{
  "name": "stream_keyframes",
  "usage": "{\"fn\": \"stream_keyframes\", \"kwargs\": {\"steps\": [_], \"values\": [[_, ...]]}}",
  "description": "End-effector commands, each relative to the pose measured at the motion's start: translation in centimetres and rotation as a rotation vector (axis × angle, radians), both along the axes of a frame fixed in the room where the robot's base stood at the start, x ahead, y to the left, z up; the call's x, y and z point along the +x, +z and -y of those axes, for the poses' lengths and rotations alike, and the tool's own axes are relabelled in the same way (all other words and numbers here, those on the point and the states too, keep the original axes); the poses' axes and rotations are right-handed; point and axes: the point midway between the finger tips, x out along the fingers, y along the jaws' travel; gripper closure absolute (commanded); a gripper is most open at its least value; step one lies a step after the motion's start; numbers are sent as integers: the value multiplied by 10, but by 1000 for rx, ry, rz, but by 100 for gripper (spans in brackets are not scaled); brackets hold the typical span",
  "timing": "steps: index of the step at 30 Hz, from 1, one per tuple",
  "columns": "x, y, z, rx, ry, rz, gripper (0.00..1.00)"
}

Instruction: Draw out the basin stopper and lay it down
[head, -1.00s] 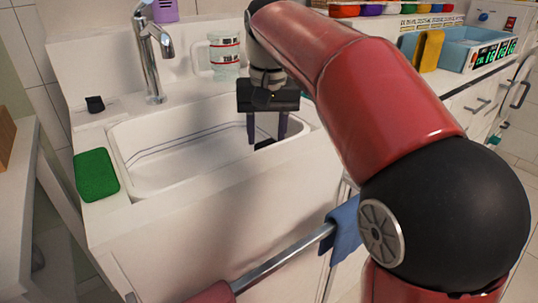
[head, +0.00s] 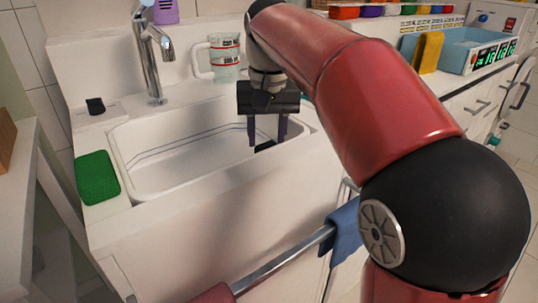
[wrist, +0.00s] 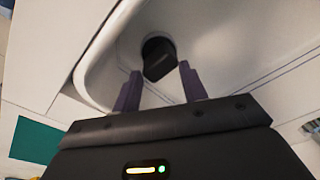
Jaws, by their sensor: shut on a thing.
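The white basin (head: 175,165) is set in the counter and looks empty of water. A small black stopper (wrist: 158,60) shows between and just beyond my fingertips in the wrist view, over a dark round opening (wrist: 153,42). In the head view the stopper (head: 264,147) is a dark patch at the fingertips, at the basin's right end. My gripper (head: 267,142) points down with a purple finger on either side and is shut on the stopper; it also shows in the wrist view (wrist: 160,69). The contact itself is hard to see. I cannot tell whether the stopper is clear of the opening.
A tap (head: 152,60) stands behind the basin, with a clear mug (head: 225,58) to its right. A green sponge (head: 97,177) lies on the left rim, a small black item (head: 95,106) behind it. A rail with a blue cloth (head: 345,230) runs along the front.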

Motion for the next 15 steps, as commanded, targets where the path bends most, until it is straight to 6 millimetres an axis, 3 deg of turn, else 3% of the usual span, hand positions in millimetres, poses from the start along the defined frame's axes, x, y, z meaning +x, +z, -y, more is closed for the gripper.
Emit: {"fn": "stream_keyframes", "kwargs": {"steps": [1,15], "values": [[-4,-38,0,-32,-2,-90,85],[-4,-32,0,-32,-3,-90,85]]}}
